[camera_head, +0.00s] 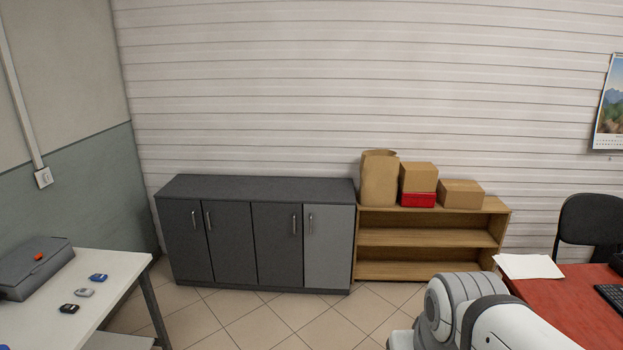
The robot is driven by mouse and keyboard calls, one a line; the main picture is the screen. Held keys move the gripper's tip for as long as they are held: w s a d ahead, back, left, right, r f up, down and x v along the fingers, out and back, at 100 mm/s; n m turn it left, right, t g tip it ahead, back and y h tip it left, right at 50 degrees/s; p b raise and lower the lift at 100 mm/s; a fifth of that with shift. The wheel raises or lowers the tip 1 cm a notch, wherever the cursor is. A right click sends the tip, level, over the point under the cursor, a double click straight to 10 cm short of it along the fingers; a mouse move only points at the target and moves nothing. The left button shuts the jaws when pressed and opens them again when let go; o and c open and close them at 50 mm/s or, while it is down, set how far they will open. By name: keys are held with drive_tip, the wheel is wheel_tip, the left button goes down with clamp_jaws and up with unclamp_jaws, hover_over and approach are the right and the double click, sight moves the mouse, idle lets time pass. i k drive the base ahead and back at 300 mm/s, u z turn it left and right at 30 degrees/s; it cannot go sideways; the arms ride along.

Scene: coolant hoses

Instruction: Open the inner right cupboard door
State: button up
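A dark grey low cupboard (260,186) stands against the back wall, left of the middle. It has a row of several doors, all appearing shut. The inner right door (276,245) is dark grey, the third from the left, with an upright bar handle (294,224) near its right edge. The inner left door (231,245) is dark grey with its handle near its left edge. The outer right door (330,250) is lighter grey with its handle (310,223) near its left edge. My gripper is not in view; only a white and grey part of my arm shows at the lower right.
An open wooden shelf (430,237) adjoins the cupboard's right side, with boxes and a paper bag (379,180) on top. A white table (95,290) stands at the lower left, a red desk (570,305) at the right. Tiled floor before the cupboard is clear.

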sight(278, 227)
drive_tip(key=z, duration=0.05)
drive_tip(key=i, duration=3.6)
drive_tip(key=u, duration=2.2)
